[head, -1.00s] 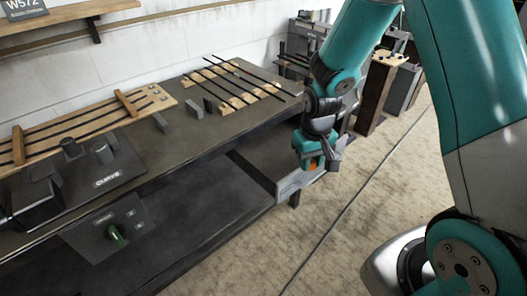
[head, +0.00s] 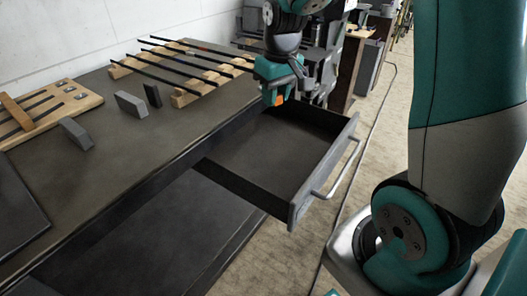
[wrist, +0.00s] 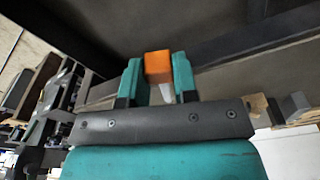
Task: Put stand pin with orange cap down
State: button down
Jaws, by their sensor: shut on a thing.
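The stand pin's orange cap (wrist: 157,64) sits between the two teal fingers of my gripper (wrist: 158,80) in the wrist view. A short pale part shows below the cap. In the head view the orange cap (head: 279,99) shows at the fingertips of my gripper (head: 277,90), which is shut on the pin. The gripper is over the back part of an open drawer (head: 262,160), near the bench edge. The drawer's visible floor is bare. I cannot tell how far the pin is above the drawer floor.
The drawer's front panel with a bar handle (head: 338,168) juts out from the bench (head: 130,150). On the bench stand a wooden rack with black rods (head: 185,72), grey blocks (head: 131,104) and a slotted wooden board (head: 45,110). Shelving stands behind.

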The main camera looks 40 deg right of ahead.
aim_at(273, 161)
notch_tip(273, 161, down, 18)
jog(key=b, duration=0.3)
jog(key=shift+f, duration=0.25)
jog(key=shift+f, duration=0.15)
jog(key=c, duration=0.9)
grip_release()
